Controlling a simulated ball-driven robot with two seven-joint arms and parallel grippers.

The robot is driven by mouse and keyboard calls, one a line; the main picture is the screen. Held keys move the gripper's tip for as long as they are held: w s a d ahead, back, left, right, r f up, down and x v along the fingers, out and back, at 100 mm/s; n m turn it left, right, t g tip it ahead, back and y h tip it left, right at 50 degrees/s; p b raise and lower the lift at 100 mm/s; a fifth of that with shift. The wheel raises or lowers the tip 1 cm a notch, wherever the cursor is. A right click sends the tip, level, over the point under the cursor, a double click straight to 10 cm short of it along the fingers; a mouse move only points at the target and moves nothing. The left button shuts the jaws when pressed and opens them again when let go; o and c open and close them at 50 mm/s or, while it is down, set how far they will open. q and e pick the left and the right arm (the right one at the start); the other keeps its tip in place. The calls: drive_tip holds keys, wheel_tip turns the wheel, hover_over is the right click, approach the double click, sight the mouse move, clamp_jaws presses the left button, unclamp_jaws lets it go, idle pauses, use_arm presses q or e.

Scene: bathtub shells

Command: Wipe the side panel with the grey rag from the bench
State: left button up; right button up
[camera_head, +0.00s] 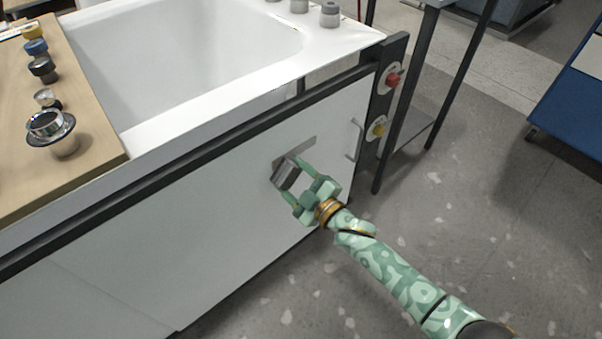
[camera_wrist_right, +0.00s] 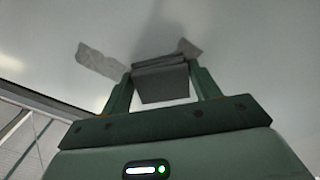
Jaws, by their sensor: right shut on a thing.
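The side panel (camera_head: 200,195) is the white upright front of the bathtub unit, below a dark rail. My right gripper (camera_head: 299,178) is in front of its right part and shut on the grey rag (camera_head: 286,174), a small folded block. The rag also shows between the fingers in the right wrist view (camera_wrist_right: 162,84). It is at or very close to the panel; I cannot tell whether it touches. A grey smudge (camera_head: 301,150) shows on the panel beside the rag. In the right wrist view the smudge (camera_wrist_right: 99,60) extends past both sides of the rag. My left gripper is out of view.
The white tub (camera_head: 190,60) is above the panel. A wooden bench top (camera_head: 80,140) with several knobs and fittings is at the left. A handle (camera_head: 355,140) and a post with red (camera_head: 393,80) and yellow (camera_head: 378,130) buttons stand right of the rag. Open floor lies at right.

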sight(282, 186)
drive_tip(key=shift+s+a+p, duration=0.35)
drive_tip(key=shift+s+a, duration=0.75)
drive_tip(key=shift+a, duration=0.3)
drive_tip(key=shift+w+r+p, duration=0.1)
drive_tip(key=shift+r+p, duration=0.65)
drive_tip(key=shift+r, duration=0.45)
drive_tip(key=shift+w+d+f, duration=0.15)
drive_tip(key=shift+w+d, duration=0.1)
drive_tip(key=shift+d, duration=0.1)
drive_tip(key=shift+w+d+f, duration=0.1)
drive_tip(key=shift+w+d, duration=0.4)
drive_tip(key=shift+d, duration=0.2)
drive_tip(key=shift+w+d, duration=0.5)
drive_tip(key=shift+d, duration=0.2)
drive_tip(key=shift+w+d+b, duration=0.25)
drive_tip(key=shift+w+d, duration=0.4)
drive_tip(key=shift+d, duration=0.25)
drive_tip(key=shift+w+d+b, duration=0.3)
drive_tip(key=shift+w+d, duration=0.4)
drive_tip(key=shift+d, duration=0.2)
drive_tip(key=shift+w+d+b, duration=0.25)
drive_tip(key=shift+w+d, duration=0.4)
drive_tip(key=shift+d, duration=0.25)
drive_tip(key=shift+w+d+b, duration=0.25)
drive_tip(key=shift+w+d, duration=0.25)
drive_tip(key=shift+d, duration=0.25)
drive_tip(key=shift+w+d+b, duration=0.2)
drive_tip(key=shift+w+d, duration=0.25)
drive_tip(key=shift+d, duration=0.25)
drive_tip(key=shift+s, duration=0.1)
